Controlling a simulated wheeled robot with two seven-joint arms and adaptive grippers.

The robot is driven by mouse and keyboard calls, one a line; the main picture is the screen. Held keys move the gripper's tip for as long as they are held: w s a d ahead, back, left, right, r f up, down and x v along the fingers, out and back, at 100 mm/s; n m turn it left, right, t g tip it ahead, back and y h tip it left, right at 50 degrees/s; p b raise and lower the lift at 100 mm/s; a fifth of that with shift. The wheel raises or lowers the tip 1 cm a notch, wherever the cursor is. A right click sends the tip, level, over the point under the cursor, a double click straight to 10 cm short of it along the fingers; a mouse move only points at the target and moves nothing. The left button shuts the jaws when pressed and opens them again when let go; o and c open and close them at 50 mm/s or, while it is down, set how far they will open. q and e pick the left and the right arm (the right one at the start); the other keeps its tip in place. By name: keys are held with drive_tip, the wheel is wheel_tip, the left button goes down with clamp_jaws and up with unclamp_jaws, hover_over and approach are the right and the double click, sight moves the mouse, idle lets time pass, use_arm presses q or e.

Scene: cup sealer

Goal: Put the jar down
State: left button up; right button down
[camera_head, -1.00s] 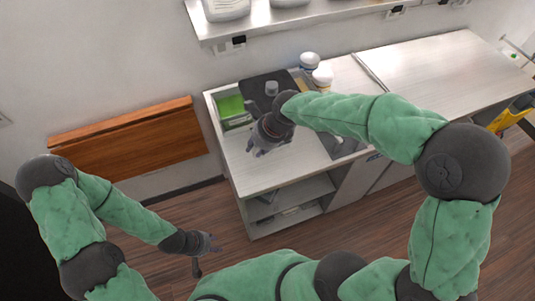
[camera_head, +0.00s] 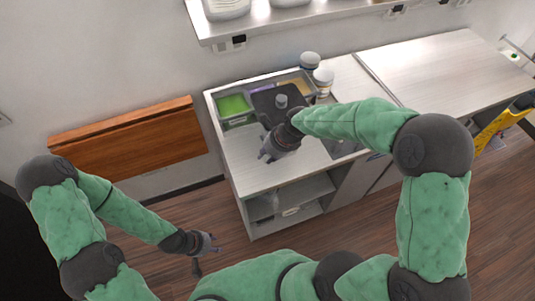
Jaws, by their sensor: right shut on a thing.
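I cannot tell whether the jar's base touches the counter. My left gripper (camera_head: 214,243) hangs empty, low over the floor and left of the counter. Its fingers are too small to tell open from shut.
A green tub (camera_head: 233,105) and other tubs sit at the counter's back left. Two white jars (camera_head: 309,61) (camera_head: 323,78) stand behind. A wall shelf (camera_head: 260,24) hangs above. A folded wooden board (camera_head: 130,142) is on the left wall. The counter's front left is clear.

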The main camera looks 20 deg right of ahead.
drive_tip(key=shift+w, duration=0.1)
drive_tip(key=c, duration=1)
unclamp_jaws()
drive_tip(key=shift+f, duration=0.1)
drive_tip(key=shift+c, duration=0.2)
drive_tip(key=shift+s+d+r, duration=0.15)
drive_tip(key=shift+s+r, duration=0.05)
drive_tip(key=shift+r, duration=0.4)
drive_tip(key=v, duration=1.1)
drive_tip(key=shift+s, duration=0.1)
